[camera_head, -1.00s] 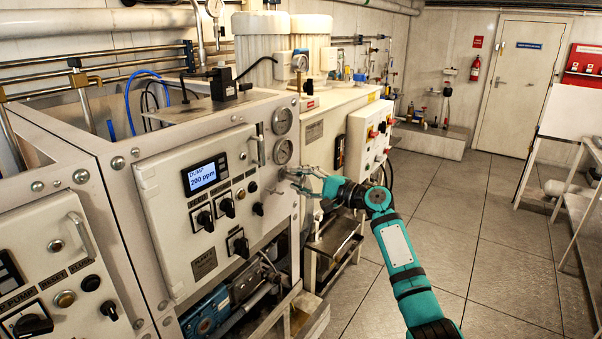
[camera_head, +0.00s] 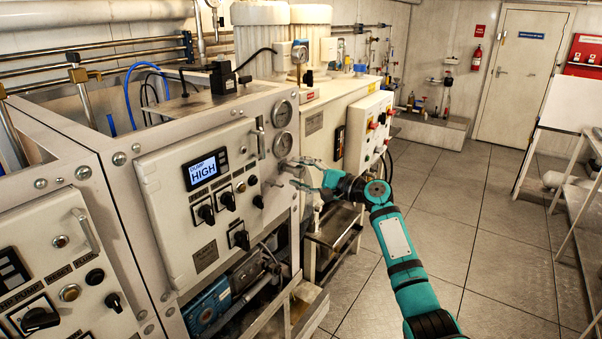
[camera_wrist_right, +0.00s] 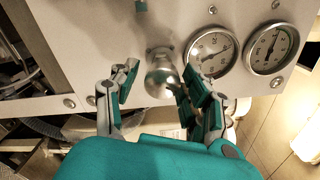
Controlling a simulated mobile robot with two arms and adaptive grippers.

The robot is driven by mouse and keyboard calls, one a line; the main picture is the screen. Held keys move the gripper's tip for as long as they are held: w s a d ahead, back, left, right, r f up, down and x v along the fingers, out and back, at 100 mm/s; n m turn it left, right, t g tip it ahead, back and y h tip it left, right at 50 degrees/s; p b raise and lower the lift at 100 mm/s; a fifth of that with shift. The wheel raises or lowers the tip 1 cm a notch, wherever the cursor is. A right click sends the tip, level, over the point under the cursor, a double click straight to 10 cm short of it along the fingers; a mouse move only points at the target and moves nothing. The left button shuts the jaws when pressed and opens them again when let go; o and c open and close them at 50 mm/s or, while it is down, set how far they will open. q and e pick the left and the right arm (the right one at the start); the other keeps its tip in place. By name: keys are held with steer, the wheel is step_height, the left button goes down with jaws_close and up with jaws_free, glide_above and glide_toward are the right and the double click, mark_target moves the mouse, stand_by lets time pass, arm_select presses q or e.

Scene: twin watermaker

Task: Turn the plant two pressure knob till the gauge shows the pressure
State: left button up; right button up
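The pressure knob (camera_wrist_right: 160,78) is a round metal knob on the panel beside two dials, seen in the right wrist view. The nearer pressure gauge (camera_wrist_right: 211,52) has its needle pointing right and slightly up. A second gauge (camera_wrist_right: 271,47) sits beyond it. In the head view the gauges stack at the panel's right edge, upper (camera_head: 282,113) and lower (camera_head: 283,145). My right gripper (camera_wrist_right: 158,80) has its fingers either side of the knob. A gap shows at the left finger; the right finger is close, contact unclear. My left gripper is out of view.
Another panel (camera_head: 60,220) stands at the left. A white cabinet (camera_head: 366,130) with red knobs is behind my right arm. Open floor (camera_head: 470,215) lies to the right.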

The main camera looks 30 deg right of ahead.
steer(key=shift+o, duration=0.4)
steer(key=shift+s, duration=0.1)
steer(key=v, duration=1.1)
steer(key=shift+s+d, duration=0.2)
steer(key=shift+s, duration=0.15)
